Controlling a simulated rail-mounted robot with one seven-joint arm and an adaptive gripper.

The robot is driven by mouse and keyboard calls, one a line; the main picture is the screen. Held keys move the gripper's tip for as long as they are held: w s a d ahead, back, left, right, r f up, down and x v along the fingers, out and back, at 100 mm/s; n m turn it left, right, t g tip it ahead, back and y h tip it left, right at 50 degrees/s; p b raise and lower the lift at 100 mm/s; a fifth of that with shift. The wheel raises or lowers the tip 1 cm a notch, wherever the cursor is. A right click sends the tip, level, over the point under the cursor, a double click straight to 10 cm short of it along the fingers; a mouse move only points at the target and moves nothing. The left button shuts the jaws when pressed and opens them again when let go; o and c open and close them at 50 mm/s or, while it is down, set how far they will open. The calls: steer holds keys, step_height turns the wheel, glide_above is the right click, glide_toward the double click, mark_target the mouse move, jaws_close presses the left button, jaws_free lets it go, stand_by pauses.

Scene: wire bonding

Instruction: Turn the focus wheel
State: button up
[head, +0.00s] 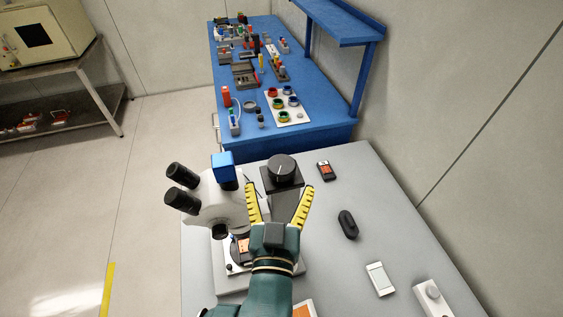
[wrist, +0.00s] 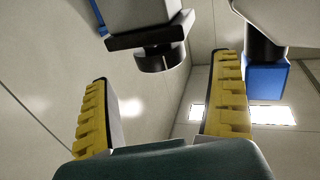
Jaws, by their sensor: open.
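The focus wheel (head: 282,169) is a round black knob with a white line on its face. It sits on a black block at the top of the grey microscope column (head: 287,207). In the wrist view, the wheel (wrist: 160,59) shows ahead of my fingers, in the gap between them. My gripper (head: 278,188) has yellow ribbed fingers spread wide apart. It is just in front of the wheel and seems not to touch it. The white microscope head (head: 208,208) with two black eyepieces (head: 180,189) stands close by the left finger.
A blue box (head: 223,169) tops the microscope head, and it also shows near the right finger in the wrist view (wrist: 266,79). Several small items, including a black oval device (head: 348,224), lie on the grey table (head: 335,275) to the right. A blue bench (head: 290,140) stands behind.

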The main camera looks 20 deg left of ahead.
mark_target(286, 157)
steer(key=x, duration=0.6)
steer(key=shift+w+a, duration=0.1)
steer(key=shift+w, duration=0.15)
steer(key=shift+c, duration=0.3)
steer(key=c, duration=1.1)
steer(key=shift+f+m+h+b, duration=0.3)
steer(key=shift+h+b, duration=0.1)
steer(key=shift+b, duration=0.05)
steer(key=h+b, duration=0.1)
steer(key=b, duration=0.1)
steer(key=m+t+h+b, duration=0.1)
steer(key=b, duration=0.1)
steer(key=shift+a+f+m+h, duration=0.1)
steer(key=shift+f+m+h, duration=0.2)
steer(key=shift+h, duration=0.1)
steer(key=shift+r+m+h+b, duration=0.25)
steer(key=shift+m+h+b, duration=0.15)
steer(key=shift+h+b, duration=0.15)
steer(key=shift+r, duration=0.25)
